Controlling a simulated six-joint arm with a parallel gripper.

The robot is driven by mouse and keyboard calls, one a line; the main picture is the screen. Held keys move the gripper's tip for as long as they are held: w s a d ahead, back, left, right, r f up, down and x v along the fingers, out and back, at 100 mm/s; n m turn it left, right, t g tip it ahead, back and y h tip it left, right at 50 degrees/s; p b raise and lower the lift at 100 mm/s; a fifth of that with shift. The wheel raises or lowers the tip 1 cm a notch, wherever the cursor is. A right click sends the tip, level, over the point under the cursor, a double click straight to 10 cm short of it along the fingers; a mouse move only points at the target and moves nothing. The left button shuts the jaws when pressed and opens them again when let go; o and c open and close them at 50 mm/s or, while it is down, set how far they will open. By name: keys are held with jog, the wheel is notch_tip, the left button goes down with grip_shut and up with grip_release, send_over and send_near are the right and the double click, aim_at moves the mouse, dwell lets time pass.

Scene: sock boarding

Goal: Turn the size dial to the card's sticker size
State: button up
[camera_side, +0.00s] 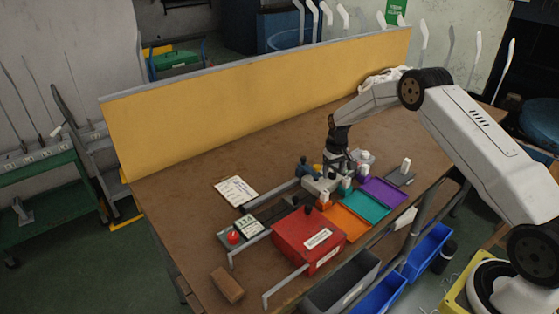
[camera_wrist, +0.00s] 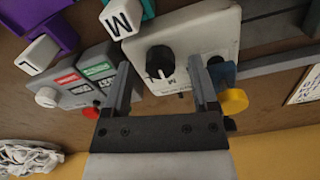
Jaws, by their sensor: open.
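The size dial is a black knob (camera_wrist: 160,60) on a pale plate (camera_wrist: 225,25), in the wrist view.
Letter blocks M (camera_wrist: 121,18) and L (camera_wrist: 38,54) stand near the dial. Orange (camera_side: 333,217), teal (camera_side: 365,206) and purple (camera_side: 383,191) trays lie along the front. A red box (camera_side: 300,240) and metal rails stand to the left. The rear table is mostly clear.

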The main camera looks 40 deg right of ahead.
aim_at(333, 173)
jog(key=shift+r, duration=3.75)
jog(key=shift+s+a+r, duration=0.2)
jog(key=shift+a+r, duration=0.15)
jog(key=shift+a, duration=0.1)
jog(key=s+a+r+n+t, duration=0.1)
jog(key=s+a+r, duration=0.3)
jog(key=s+a, duration=0.5)
jog(key=s+a+r+n+t, duration=0.1)
jog(key=s+a+r, duration=0.2)
jog(key=s+a, duration=0.6)
jog(key=s, duration=0.7)
jog(key=shift+s+r+n+t, duration=0.3)
jog(key=shift+s+r, duration=0.05)
jog(key=shift+s, duration=0.05)
